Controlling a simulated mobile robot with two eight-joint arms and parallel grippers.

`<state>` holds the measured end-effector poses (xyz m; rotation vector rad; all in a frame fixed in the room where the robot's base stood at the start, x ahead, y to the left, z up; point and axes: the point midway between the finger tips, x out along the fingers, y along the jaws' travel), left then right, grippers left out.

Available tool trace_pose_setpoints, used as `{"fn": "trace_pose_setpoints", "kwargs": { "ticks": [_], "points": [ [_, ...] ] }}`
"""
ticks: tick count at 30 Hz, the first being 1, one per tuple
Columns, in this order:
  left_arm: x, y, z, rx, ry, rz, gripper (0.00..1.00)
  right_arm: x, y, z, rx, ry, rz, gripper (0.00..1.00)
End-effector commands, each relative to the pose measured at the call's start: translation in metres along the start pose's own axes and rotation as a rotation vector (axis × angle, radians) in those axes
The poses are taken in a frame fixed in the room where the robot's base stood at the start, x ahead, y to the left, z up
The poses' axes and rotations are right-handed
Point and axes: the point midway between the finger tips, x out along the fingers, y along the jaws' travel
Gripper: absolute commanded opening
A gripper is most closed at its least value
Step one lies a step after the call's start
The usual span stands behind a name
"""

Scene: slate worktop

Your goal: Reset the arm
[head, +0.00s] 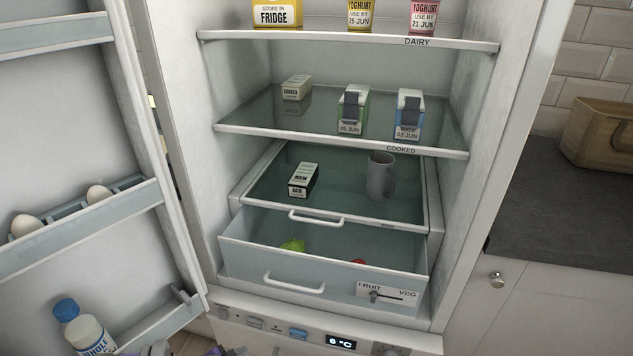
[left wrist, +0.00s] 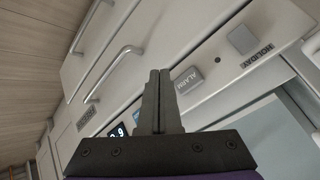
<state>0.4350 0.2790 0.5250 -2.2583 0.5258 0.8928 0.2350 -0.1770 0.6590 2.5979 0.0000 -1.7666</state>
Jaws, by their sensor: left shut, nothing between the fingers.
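My left gripper (left wrist: 158,80) is shut and empty in the left wrist view, its two dark fingers together in front of the fridge's control panel (left wrist: 215,60). In the head view only a small part of my left gripper (head: 234,351) shows at the bottom edge, below the panel (head: 270,325). Nothing is held. My right gripper is not in view.
The fridge door (head: 75,130) stands open at the left, with eggs (head: 98,194) and a bottle (head: 92,335) in its racks. The lower drawer (head: 320,260) is pulled out. Cartons (head: 352,112) stand on the middle shelf (head: 340,142).

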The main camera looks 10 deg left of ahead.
Motion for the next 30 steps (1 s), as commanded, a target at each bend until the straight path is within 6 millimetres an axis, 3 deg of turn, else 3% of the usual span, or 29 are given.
{"fn": "trace_pose_setpoints", "kwargs": {
  "ticks": [7, 16, 24, 30],
  "points": [
    [-0.028, 0.015, -0.03, -0.107, -0.039, 0.055, 0.0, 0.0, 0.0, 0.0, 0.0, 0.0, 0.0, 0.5],
    [-0.107, 0.063, -0.07, -0.386, -0.19, 0.127, 0.0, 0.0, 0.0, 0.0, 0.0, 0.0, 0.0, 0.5],
    [-0.175, 0.103, -0.071, -0.61, -0.327, 0.103, 0.0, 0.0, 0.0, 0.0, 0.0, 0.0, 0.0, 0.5],
    [-0.208, 0.123, -0.061, -0.727, -0.392, 0.061, 0.0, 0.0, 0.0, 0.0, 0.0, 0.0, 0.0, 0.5]
  ]
}}
